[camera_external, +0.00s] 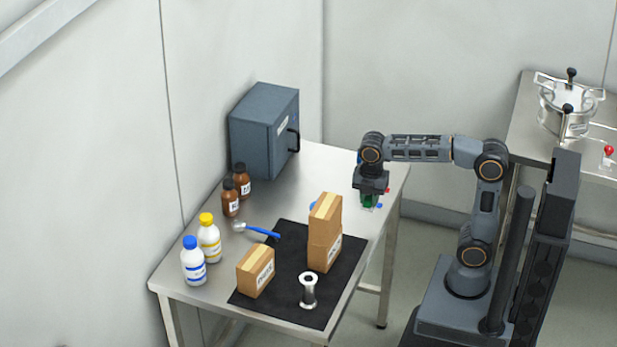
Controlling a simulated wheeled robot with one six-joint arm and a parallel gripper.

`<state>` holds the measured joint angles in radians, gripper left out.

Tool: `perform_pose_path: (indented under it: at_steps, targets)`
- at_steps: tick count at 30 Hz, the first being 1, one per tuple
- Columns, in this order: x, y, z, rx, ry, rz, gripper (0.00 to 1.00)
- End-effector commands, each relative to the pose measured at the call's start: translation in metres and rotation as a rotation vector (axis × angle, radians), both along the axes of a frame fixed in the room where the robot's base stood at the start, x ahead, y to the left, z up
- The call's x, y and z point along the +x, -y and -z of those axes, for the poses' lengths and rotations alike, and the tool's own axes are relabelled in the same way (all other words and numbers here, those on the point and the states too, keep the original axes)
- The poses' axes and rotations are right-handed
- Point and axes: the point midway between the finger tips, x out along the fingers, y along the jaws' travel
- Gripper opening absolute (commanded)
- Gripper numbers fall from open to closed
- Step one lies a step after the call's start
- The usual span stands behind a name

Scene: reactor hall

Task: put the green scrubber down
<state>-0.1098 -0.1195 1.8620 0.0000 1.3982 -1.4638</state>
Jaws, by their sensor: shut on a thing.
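The green scrubber (367,201) is small and dark green, and only part of it shows below my gripper. My gripper (369,194) points down and is shut on the scrubber, over the right part of the steel table (332,163). I cannot tell whether the scrubber touches the tabletop. A bit of blue and a bit of red show close beside the gripper, too small to make out.
A black mat (284,237) holds cardboard boxes (325,232) and a metal spool (309,290). Bare steel lies between cabinet and gripper.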

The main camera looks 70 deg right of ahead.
Motion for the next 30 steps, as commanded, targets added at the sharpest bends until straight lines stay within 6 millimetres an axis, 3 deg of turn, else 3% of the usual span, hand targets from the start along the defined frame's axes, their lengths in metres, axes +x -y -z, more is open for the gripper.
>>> perform_pose_path:
  at_steps: [1,3,9,19,24,30]
  targets:
    - [-0.009,0.001,-0.015,0.001,0.005,0.000,0.00]
    - [-0.023,0.002,-0.026,0.001,0.004,0.000,0.00]
    - [-0.064,0.006,-0.041,0.000,0.003,0.000,0.00]
    - [-0.098,0.009,-0.064,0.000,-0.001,0.001,0.00]
    - [-0.079,0.009,-0.079,-0.001,-0.008,0.008,0.00]
    - [-0.009,0.005,-0.089,-0.001,-0.012,0.016,0.00]
